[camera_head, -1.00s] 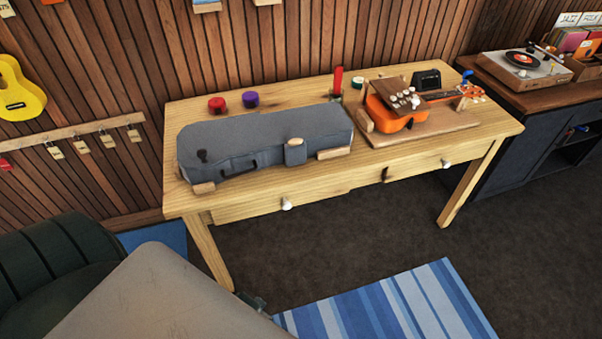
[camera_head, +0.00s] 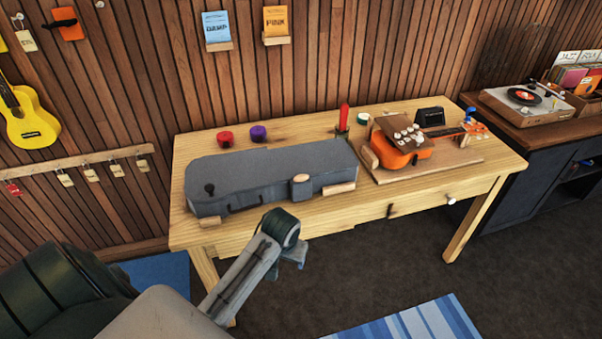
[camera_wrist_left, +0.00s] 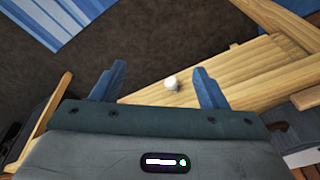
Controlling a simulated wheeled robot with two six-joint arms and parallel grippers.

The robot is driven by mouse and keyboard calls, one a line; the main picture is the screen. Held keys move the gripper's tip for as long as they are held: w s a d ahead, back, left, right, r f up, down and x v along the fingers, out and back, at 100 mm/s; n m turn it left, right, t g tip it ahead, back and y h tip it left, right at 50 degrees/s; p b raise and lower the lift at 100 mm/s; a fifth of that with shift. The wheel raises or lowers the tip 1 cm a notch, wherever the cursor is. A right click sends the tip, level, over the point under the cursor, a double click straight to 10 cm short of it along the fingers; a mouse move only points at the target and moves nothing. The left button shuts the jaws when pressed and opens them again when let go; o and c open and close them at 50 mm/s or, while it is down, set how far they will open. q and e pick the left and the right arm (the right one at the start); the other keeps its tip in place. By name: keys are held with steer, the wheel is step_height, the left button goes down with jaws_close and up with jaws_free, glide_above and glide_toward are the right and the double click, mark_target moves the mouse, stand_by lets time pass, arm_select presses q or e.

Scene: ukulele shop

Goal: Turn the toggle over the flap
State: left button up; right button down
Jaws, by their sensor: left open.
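A long grey case (camera_head: 255,168) lies closed on the wooden table. At its front a small grey flap (camera_head: 301,190) hangs over the edge, with a small tan oval piece (camera_head: 301,178) at its top that may be the toggle. A dark knob-like piece (camera_head: 209,188) stands at the case's left end. My left gripper (camera_head: 293,255) is in front of the table, below and apart from the flap. In the left wrist view its two blue-grey fingers (camera_wrist_left: 160,85) are apart with nothing held. My right gripper is out of view.
An orange ukulele (camera_head: 402,156) sits on a board at right. Red (camera_head: 225,139) and purple (camera_head: 258,133) round items stand behind the case. Open floor lies in front.

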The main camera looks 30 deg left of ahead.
arm_select(q)
steer(key=w+a+r+n+g, duration=0.1)
steer(key=w+a+r+n, duration=0.15)
steer(key=w, duration=0.45)
steer(key=w+a+r+n, duration=0.1)
steer(key=w+a+r, duration=0.25)
steer(key=w, duration=0.35)
steer(key=n+g+h, duration=0.1)
steer(key=n, duration=0.3)
glide_toward(301, 176)
step_height(301, 176, down, 7)
steer(key=p, duration=0.2)
steer(key=shift+a+p, duration=0.1)
steer(key=shift+p, duration=0.2)
steer(key=shift+f, duration=0.75)
